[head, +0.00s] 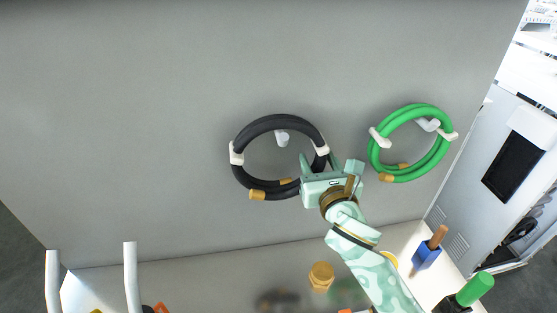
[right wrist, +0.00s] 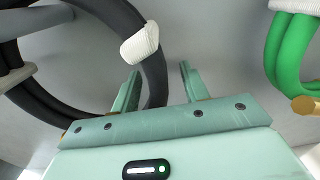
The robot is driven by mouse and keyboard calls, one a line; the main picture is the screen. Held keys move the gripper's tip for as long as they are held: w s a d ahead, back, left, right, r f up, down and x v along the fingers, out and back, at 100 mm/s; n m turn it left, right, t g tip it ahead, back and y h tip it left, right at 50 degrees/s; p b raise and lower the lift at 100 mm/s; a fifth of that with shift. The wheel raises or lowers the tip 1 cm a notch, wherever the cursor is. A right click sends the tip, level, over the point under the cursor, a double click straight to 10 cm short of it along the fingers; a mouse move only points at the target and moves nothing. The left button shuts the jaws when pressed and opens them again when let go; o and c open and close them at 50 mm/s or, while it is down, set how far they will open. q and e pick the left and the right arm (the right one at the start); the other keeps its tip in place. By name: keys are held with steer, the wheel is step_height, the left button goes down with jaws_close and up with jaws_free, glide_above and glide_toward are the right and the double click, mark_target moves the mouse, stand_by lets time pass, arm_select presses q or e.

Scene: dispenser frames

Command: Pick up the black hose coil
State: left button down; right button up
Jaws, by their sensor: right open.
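The black hose coil (head: 268,125) hangs on the grey wall panel, with white ties and brass-coloured ends. It hangs on a light peg (head: 282,138). My right gripper (head: 319,158) is open at the coil's lower right side, near a white tie. In the right wrist view the black hose (right wrist: 154,72) shows between the two fingers (right wrist: 160,72), closer to the left finger. I cannot tell how deep the hose sits between them. The gripper hides part of the coil's lower right in the head view. My left gripper is not in view.
A green hose coil (head: 420,108) hangs close on the right on its own peg. Below is a light ledge with a brass fitting (head: 321,276), a blue-and-brown item (head: 427,254) and a green-topped item (head: 475,289). White posts (head: 131,278) stand lower left. The upper-left panel is bare.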

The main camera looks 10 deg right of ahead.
mark_target(324, 138)
steer(key=shift+c, duration=0.9)
jaws_close()
steer(key=shift+r, duration=0.1)
steer(key=shift+r, duration=0.45)
step_height(324, 138, up, 3)
steer(key=shift+f+p, duration=0.2)
steer(key=shift+p, duration=0.7)
steer(key=s+r+p, duration=0.1)
steer(key=r, duration=0.1)
steer(key=s+r, duration=0.1)
steer(key=s, duration=0.1)
steer(key=s+a+r+p, duration=0.1)
steer(key=r, duration=0.1)
steer(key=shift+s+a+r+p, duration=0.1)
steer(key=shift+s+r+p, duration=0.05)
steer(key=shift+r+p, duration=0.15)
steer(key=s+a+r+p, duration=0.1)
steer(key=s+r, duration=0.3)
steer(key=s, duration=0.5)
steer(key=shift+a, duration=0.85)
